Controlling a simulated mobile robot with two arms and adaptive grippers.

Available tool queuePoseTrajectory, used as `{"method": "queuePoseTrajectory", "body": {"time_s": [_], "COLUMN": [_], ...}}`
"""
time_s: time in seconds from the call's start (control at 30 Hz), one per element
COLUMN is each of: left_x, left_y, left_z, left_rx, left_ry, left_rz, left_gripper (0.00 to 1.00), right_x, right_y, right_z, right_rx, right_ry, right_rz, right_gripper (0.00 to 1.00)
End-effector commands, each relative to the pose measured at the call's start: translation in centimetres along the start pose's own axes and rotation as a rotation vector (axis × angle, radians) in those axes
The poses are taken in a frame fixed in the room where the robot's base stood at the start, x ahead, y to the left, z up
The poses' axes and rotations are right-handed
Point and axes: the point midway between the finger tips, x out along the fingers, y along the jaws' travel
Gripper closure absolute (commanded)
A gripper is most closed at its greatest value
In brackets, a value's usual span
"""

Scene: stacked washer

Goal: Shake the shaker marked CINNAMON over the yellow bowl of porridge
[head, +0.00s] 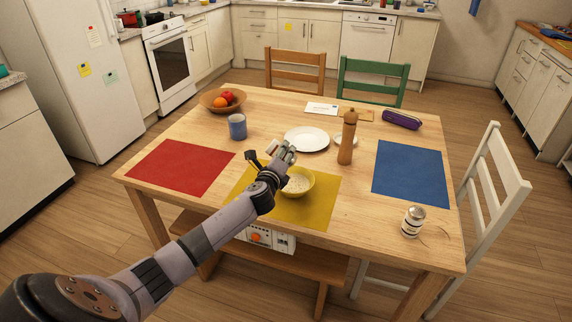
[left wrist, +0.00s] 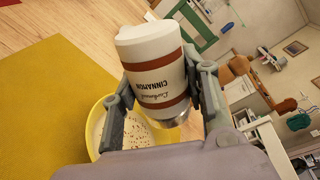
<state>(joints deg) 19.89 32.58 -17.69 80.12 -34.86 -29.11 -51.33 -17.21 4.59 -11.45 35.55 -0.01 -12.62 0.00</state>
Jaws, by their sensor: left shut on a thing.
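The shaker marked CINNAMON (left wrist: 155,72) is white with brown bands. In the left wrist view it is tipped over, its lettering upside down and its metal end towards the bowl. My left gripper (head: 284,153) is shut on it; the fingers press its sides in the left wrist view (left wrist: 160,85). In the head view the shaker is hard to make out at the gripper. The yellow bowl (head: 309,190) of porridge stands on the yellow mat (head: 305,211), just below the gripper. Dark specks lie on the porridge (left wrist: 138,129). My right gripper is not in view.
A pepper mill (head: 347,140), white plate (head: 306,139) and blue cup (head: 237,127) stand behind the bowl. The red mat (head: 180,166) and blue mat (head: 410,173) are bare.

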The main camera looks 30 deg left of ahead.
Motion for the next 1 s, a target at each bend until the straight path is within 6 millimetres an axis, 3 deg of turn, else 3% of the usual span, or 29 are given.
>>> {"method": "queuePoseTrajectory", "body": {"time_s": [1.0], "left_x": [-0.7], "left_y": [-4.3], "left_z": [2.8], "left_rx": [0.0], "left_ry": [0.0], "left_rz": [-0.001], "left_gripper": [0.88], "right_x": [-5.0], "right_y": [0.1], "right_z": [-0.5], "right_rx": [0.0], "right_ry": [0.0], "right_rz": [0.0], "right_gripper": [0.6]}}
